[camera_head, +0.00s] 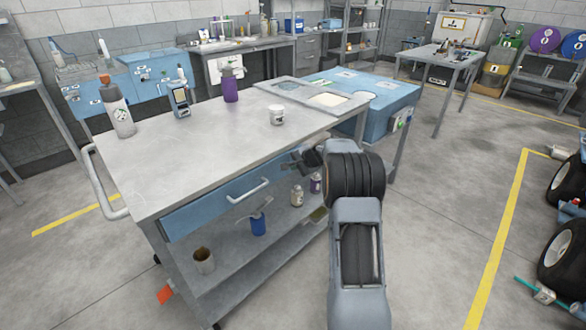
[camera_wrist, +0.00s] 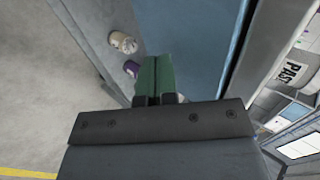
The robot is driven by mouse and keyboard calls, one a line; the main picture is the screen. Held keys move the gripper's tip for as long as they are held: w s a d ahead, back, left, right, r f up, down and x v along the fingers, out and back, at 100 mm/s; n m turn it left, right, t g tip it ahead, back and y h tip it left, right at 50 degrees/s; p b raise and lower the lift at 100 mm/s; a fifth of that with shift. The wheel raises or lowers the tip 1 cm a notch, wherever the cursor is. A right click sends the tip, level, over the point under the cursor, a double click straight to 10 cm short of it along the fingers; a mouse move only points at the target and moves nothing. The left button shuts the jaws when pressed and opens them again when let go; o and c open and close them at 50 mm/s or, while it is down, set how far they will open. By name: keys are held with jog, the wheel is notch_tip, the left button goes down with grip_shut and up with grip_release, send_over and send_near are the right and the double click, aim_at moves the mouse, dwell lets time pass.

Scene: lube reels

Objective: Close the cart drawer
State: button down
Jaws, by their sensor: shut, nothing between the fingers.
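The cart (camera_head: 190,155) stands in the middle of the head view, with a grey top. Its blue drawer front (camera_head: 210,208) with a pale bar handle (camera_head: 248,190) sits close under the top's near edge; I cannot tell whether a small gap is left. My gripper (camera_head: 291,165) is shut and empty at the drawer's right end, right of the handle. In the wrist view my green fingers (camera_wrist: 155,76) lie together in front of the blue drawer surface (camera_wrist: 199,45). Whether they touch it is unclear.
The lower shelf holds several containers. Floor is free at right, before the tires (camera_head: 562,245).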

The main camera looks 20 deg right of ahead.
jog(key=s+d+f+v, duration=0.1)
jog(key=f+v, duration=0.1)
jog(key=v, duration=1)
jog(key=s+a+f+n+g+p, duration=0.1)
jog(key=s+a+f+n+g, duration=0.1)
jog(key=s+a+f+g, duration=0.3)
jog(key=s+a+r+n+h+p, duration=0.1)
jog(key=s+a+r+n+p, duration=0.5)
jog(key=s+r, duration=0.4)
jog(key=s+a+r+n+h+p, duration=0.2)
jog(key=s+a+r+n+p, duration=0.4)
jog(key=s, duration=0.7)
jog(key=a+r+p, duration=0.2)
jog(key=a+r, duration=0.2)
jog(key=a, duration=0.1)
jog(key=shift+s+r, duration=0.2)
